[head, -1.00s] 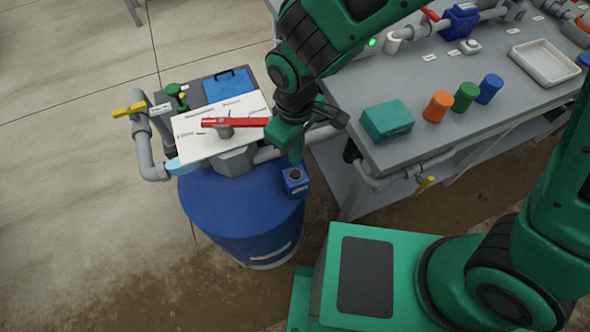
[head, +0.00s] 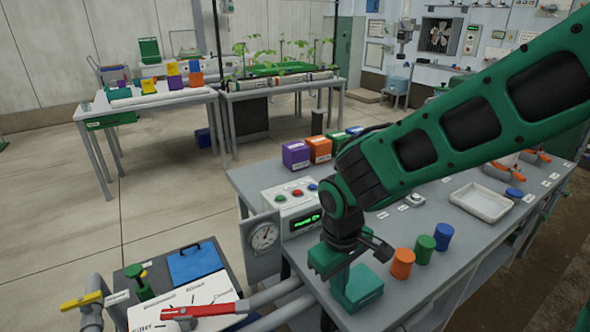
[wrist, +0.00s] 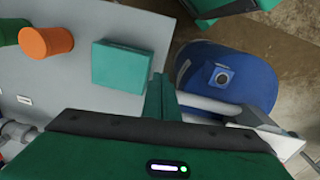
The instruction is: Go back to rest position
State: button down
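My gripper (head: 342,285) hangs in the air at the near left end of the grey bench (head: 262,185), overlapping the teal box (head: 365,288) in the head view. In the wrist view its two fingers (wrist: 160,98) are together with nothing between them. The wrist view looks down on the teal box (wrist: 120,67) to the left and the blue drum (wrist: 240,75) to the right, apart from the fingers. The red lever (head: 205,310) lies over the white filter panel (head: 175,292), left of my gripper in the head view.
Orange (head: 402,263), green (head: 424,249) and blue (head: 443,236) cylinders stand on the bench beside the teal box. A control box (head: 290,205) and a gauge (head: 264,236) are left of my arm. A white tray (head: 482,203) is farther right. Open floor (head: 160,205) lies left.

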jog(key=s+d+r+m, duration=0.1)
jog(key=d+r+m, duration=0.2)
jog(key=d, duration=0.6)
jog(key=d+r+m, duration=0.3)
jog(key=d, duration=0.7)
jog(key=s+d+r+m, duration=0.4)
jog(key=s+d+m, duration=0.3)
jog(key=s+d, duration=0.5)
jog(key=shift+s+d+m+y, duration=0.3)
jog(key=shift+s+m+y, duration=0.1)
jog(key=shift+s, duration=0.6)
jog(key=shift+w+f+g, duration=0.3)
jog(key=shift+w, duration=0.35)
